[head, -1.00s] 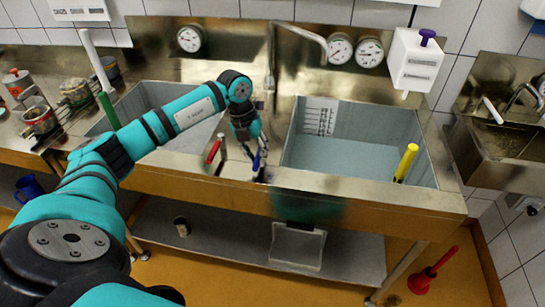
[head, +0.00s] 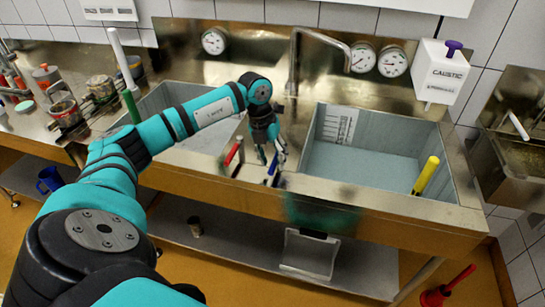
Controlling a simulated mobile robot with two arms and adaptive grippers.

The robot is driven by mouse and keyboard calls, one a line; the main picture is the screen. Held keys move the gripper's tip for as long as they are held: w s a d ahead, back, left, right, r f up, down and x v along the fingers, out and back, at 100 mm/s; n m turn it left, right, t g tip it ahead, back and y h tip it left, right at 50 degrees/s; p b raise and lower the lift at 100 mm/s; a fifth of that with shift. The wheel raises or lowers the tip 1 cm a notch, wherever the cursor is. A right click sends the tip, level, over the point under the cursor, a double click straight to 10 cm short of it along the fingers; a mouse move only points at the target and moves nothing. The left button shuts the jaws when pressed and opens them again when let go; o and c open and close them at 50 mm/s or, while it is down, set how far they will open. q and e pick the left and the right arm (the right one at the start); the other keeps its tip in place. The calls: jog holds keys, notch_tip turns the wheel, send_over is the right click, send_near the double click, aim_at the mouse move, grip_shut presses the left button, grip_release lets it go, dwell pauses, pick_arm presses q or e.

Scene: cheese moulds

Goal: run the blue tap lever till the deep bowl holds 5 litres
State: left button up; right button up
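The blue tap lever (head: 272,170) stands on the steel ledge between the two bowls, right of a red lever (head: 232,154). My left gripper (head: 271,157) points down at the top of the blue lever, its fingers apart. I cannot tell whether they touch the lever. The right bowl (head: 447,165), which looks like the deep one, has a white marked scale (head: 338,126) on its back left wall. The steel spout (head: 325,38) ends above its back edge. I cannot make out a stream or the water level. My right gripper is not in view.
A yellow-handled thing (head: 426,175) stands in the right bowl. A green and white stick (head: 130,105) leans at the left bowl (head: 165,105). Dials and a caustic dispenser (head: 442,70) hang behind. A red plunger (head: 447,287) is on the floor.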

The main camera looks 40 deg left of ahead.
pick_arm(q)
notch_tip(320, 180, up, 12)
jog(key=a, duration=0.2)
jog(key=shift+s+f, duration=0.15)
jog(key=shift+s, duration=0.3)
jog(key=shift+a, duration=0.15)
dwell(1.4)
